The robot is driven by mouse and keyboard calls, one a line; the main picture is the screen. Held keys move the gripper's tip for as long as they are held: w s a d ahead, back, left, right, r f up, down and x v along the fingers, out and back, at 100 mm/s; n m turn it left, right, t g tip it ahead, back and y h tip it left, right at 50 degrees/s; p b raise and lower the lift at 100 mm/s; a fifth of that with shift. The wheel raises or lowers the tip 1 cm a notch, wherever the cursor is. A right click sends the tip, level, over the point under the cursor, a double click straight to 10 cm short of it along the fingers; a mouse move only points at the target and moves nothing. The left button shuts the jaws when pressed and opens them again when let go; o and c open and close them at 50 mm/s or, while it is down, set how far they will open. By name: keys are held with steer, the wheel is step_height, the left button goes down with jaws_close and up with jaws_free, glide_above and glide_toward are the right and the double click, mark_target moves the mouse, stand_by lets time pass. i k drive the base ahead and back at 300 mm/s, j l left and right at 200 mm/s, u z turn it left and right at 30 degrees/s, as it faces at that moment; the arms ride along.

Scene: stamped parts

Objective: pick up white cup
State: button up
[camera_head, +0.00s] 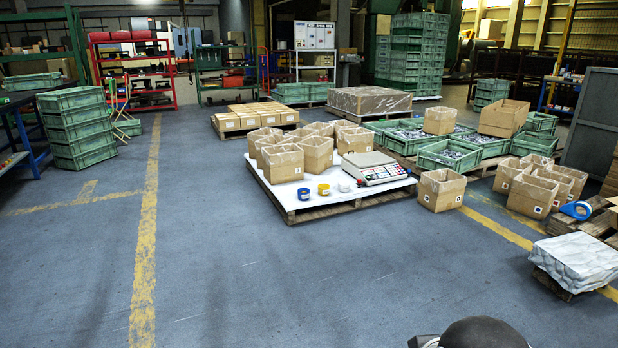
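A small white object (344,187), too small to make out clearly but possibly the white cup, stands on the white sheet of a low pallet (333,208) in the middle of the view. A yellow round item (323,189) and a dark blue and white round item (304,194) stand to its left. A scale (374,168) is just to its right. My gripper's fingers are not in view. A dark rounded shape with a light part at the bottom edge looks like part of my arm, far in front of the pallet.
Open cardboard boxes (283,162) crowd the pallet's back left. Another box (441,189) stands on the floor to its right. A wrapped white stack (577,258) is at the right. Green crates (76,127) are stacked at the left. The floor before the pallet is clear.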

mark_target(344, 186)
steer(key=i, duration=1.95)
steer(key=i+z, duration=0.1)
steer(key=i, duration=0.9)
steer(key=i+j, duration=0.2)
steer(key=i, duration=0.8)
steer(key=i+j, duration=0.1)
steer(key=i, duration=0.85)
steer(key=i+z, duration=0.3)
steer(key=i, duration=0.05)
